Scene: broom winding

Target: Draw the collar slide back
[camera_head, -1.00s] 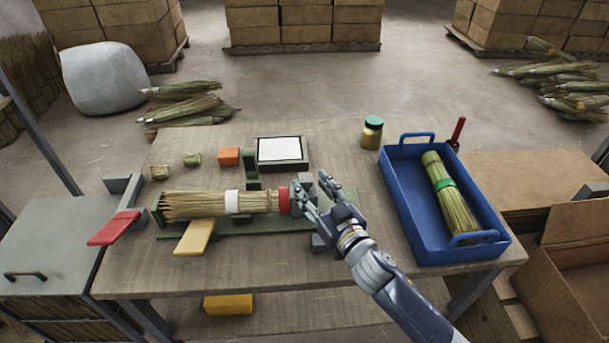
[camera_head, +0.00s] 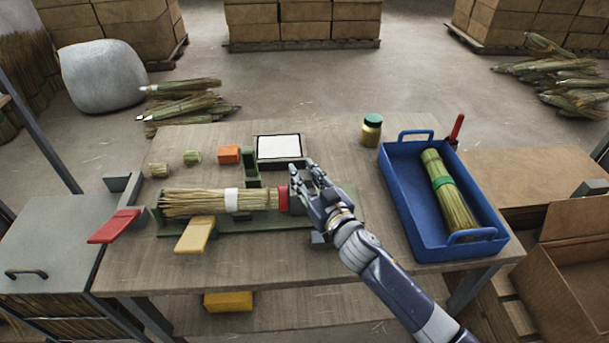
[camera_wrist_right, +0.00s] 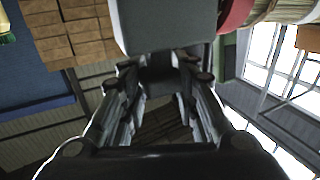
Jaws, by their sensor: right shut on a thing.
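A broom bundle (camera_head: 200,202) lies level in the green fixture (camera_head: 285,221), with a white band (camera_head: 232,200) around it. A red collar (camera_head: 283,197) sits at its right end. My right gripper (camera_head: 306,181) is just right of the collar, shut on the grey block of the collar slide. In the head view the fingers mostly hide this block. In the right wrist view the grey block (camera_wrist_right: 165,25) fills the top middle at the fingertips, with the red collar (camera_wrist_right: 236,14) beside it. My left gripper is not in view.
A blue tray (camera_head: 397,205) with a green-banded bundle (camera_head: 448,195) stands to the right. A jar (camera_head: 371,130), a white-topped panel (camera_head: 279,147) and an orange block (camera_head: 228,154) are at the back. A yellow lever (camera_head: 195,236) and red lever (camera_head: 115,226) are at the left.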

